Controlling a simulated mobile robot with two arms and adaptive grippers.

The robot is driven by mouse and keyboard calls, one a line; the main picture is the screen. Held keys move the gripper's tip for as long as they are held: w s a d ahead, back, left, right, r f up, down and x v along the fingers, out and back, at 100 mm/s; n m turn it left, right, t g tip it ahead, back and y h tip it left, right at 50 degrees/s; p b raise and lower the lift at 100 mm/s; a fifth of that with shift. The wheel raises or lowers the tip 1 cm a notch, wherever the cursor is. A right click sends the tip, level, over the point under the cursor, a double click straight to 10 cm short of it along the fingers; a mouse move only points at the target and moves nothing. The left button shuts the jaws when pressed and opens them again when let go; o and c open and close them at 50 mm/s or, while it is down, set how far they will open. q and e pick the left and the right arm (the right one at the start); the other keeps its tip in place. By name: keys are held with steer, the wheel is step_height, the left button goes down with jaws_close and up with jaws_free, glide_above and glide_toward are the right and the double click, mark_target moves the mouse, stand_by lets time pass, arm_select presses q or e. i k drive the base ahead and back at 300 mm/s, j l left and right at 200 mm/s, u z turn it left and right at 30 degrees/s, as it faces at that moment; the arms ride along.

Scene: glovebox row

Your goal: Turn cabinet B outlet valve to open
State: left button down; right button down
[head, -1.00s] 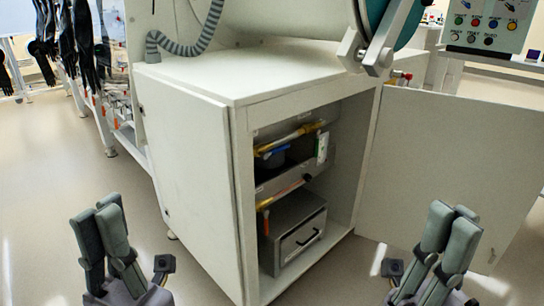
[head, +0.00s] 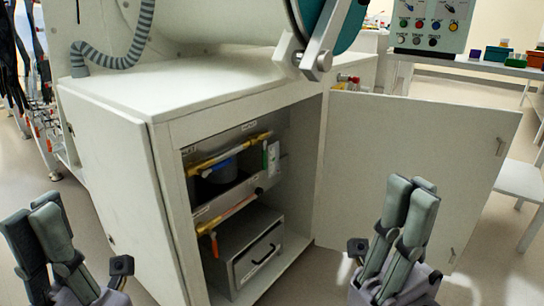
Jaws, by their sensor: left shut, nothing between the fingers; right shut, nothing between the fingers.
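The open cabinet (head: 160,140) stands in the middle of the head view. Inside, an upper yellow pipe (head: 232,152) and a lower yellow pipe (head: 232,213) run along the back. An orange lever (head: 214,244) hangs down at the left end of the lower pipe. The small labels are too blurred to tell which valve is the outlet. My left gripper (head: 32,212) is shut and empty, left of the cabinet. My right gripper (head: 411,188) is shut and empty, in front of the open door.
The cabinet door (head: 410,160) is swung wide open to the right. A grey box with a black handle (head: 245,255) fills the cabinet's bottom. A glovebox with a hose (head: 110,58) is on top. A control panel (head: 432,25) and white tables stand at the right.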

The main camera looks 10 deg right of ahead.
mark_target(264, 142)
steer(key=i+l, duration=0.25)
steer(key=i+j+z, duration=0.1)
steer(key=i+z, duration=0.15)
steer(key=z, duration=0.15)
steer(key=i+j+z, duration=0.2)
steer(key=z, duration=0.25)
